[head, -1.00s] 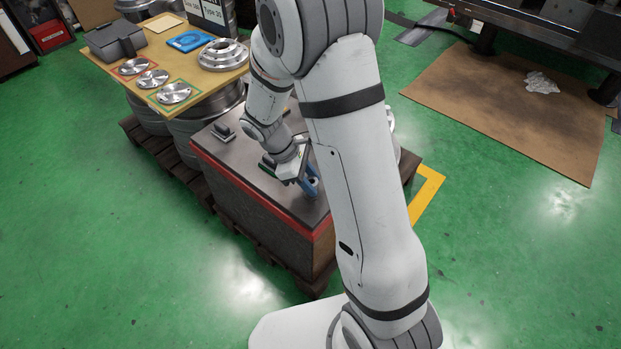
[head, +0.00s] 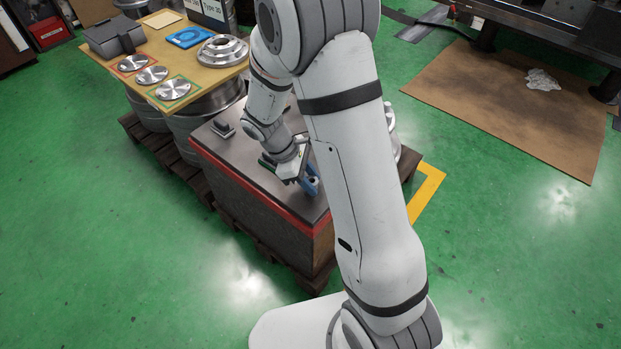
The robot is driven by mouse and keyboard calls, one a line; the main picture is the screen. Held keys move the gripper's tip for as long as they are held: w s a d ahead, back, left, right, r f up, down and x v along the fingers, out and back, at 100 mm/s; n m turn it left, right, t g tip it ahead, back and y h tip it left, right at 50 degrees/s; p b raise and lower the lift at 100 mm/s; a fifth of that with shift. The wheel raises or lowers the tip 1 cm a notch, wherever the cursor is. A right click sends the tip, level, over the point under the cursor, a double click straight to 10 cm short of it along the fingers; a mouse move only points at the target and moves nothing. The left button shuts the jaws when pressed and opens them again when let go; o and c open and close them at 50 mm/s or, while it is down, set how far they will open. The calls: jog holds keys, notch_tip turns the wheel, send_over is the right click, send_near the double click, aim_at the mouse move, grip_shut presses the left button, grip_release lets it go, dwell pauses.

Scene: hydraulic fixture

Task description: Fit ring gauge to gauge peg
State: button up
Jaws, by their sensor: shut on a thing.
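My gripper (head: 301,179) is low over the dark top of the red-edged block (head: 250,165), partly hidden by my own arm. It is shut on a small blue piece (head: 311,188), which looks like the ring gauge. The blue piece is close to the block's top near its front right part. The gauge peg cannot be made out; the gripper and blue piece may hide it. I cannot tell whether the blue piece is around a peg or beside one.
A small dark fitting (head: 222,127) stands at the block's left corner. A wooden board (head: 143,63) behind holds metal discs (head: 173,89), a stepped metal flange (head: 222,51), a blue item (head: 188,37) and a grey box (head: 114,37). A pallet (head: 255,240) lies under the block.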

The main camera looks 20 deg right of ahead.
jog(key=shift+f, duration=0.1)
jog(key=o, duration=1)
jog(key=shift+o, duration=0.2)
jog(key=p+v, duration=0.3)
jog(key=v, duration=0.5)
jog(key=s+d+r+m+t+y+p, duration=0.1)
jog(key=s+r+m+p, duration=0.3)
jog(key=r+p, duration=0.3)
jog(key=s+d+r+m+t+y+p, duration=0.2)
jog(key=s+r+m+p, duration=0.2)
jog(key=r, duration=1.4)
jog(key=s+d+r+m+t+y+p, duration=0.2)
jog(key=s+r+m+p, duration=0.3)
jog(key=r+p, duration=0.6)
jog(key=s+r, duration=0.1)
jog(key=s, duration=0.1)
jog(key=shift+s+r, duration=0.15)
jog(key=shift+s, duration=0.2)
